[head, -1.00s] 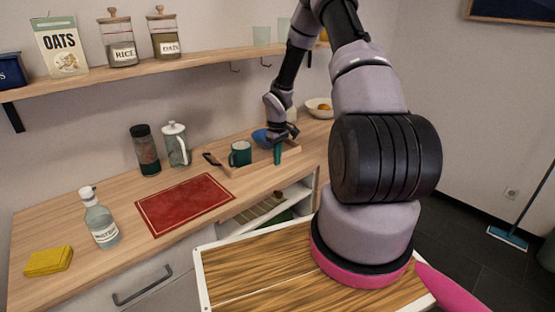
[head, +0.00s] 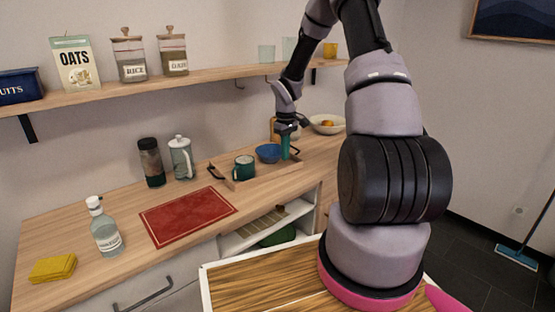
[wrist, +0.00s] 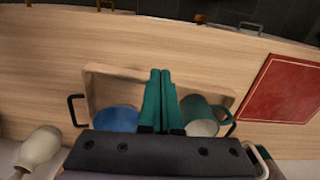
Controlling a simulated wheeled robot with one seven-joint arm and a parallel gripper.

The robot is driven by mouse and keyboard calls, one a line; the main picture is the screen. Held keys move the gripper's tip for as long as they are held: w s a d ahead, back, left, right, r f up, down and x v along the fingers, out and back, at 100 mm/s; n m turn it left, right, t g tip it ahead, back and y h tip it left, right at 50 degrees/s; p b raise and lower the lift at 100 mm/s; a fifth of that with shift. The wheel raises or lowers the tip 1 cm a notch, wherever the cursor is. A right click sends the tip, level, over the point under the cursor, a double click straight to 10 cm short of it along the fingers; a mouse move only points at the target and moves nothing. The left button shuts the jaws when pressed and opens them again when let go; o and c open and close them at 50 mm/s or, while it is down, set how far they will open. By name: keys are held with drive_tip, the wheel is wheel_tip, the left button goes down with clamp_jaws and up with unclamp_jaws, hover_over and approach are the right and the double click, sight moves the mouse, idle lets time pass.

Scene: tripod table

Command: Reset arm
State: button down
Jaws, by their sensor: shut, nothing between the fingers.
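My gripper (head: 285,152) is at the end of the raised arm, fingers pointing down over the right part of the wooden tray (head: 223,177). Its green fingers are pressed together and empty, which the wrist view (wrist: 160,76) also shows. A blue bowl (head: 268,153) and a dark green mug (head: 243,168) stand in the tray, left of the fingers in the head view. In the wrist view, the blue bowl (wrist: 117,119) is left of the fingers and the mug (wrist: 207,110) right, both partly hidden by my gripper.
A red board (head: 188,216), a clear bottle (head: 105,230) and a yellow sponge (head: 52,268) lie or stand on the counter. A dark jar (head: 151,163) and a pitcher (head: 181,158) stand near the wall. A shelf (head: 205,78) runs above. A fruit bowl (head: 327,124) is behind right.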

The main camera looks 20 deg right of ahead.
drive_tip(key=s+a+r+m+t, duration=0.15)
drive_tip(key=s+r, duration=0.35)
drive_tip(key=r, duration=0.6)
drive_tip(key=s+a+r+m+t, duration=0.15)
drive_tip(key=s+r, duration=0.25)
drive_tip(key=r, duration=0.8)
drive_tip(key=s+a+r+m+t+y, duration=0.1)
drive_tip(key=s+a+r+m+t, duration=0.1)
drive_tip(key=s+r, duration=0.4)
drive_tip(key=s+a+r+m+t+y, duration=0.1)
drive_tip(key=s+r, duration=0.5)
drive_tip(key=s, duration=0.8)
drive_tip(key=a+m+t, duration=0.1)
drive_tip(key=a+m, duration=0.1)
drive_tip(key=a, duration=0.1)
drive_tip(key=shift+s+a+r+m, duration=0.15)
drive_tip(key=shift+a+m, duration=0.1)
drive_tip(key=shift+m, duration=0.05)
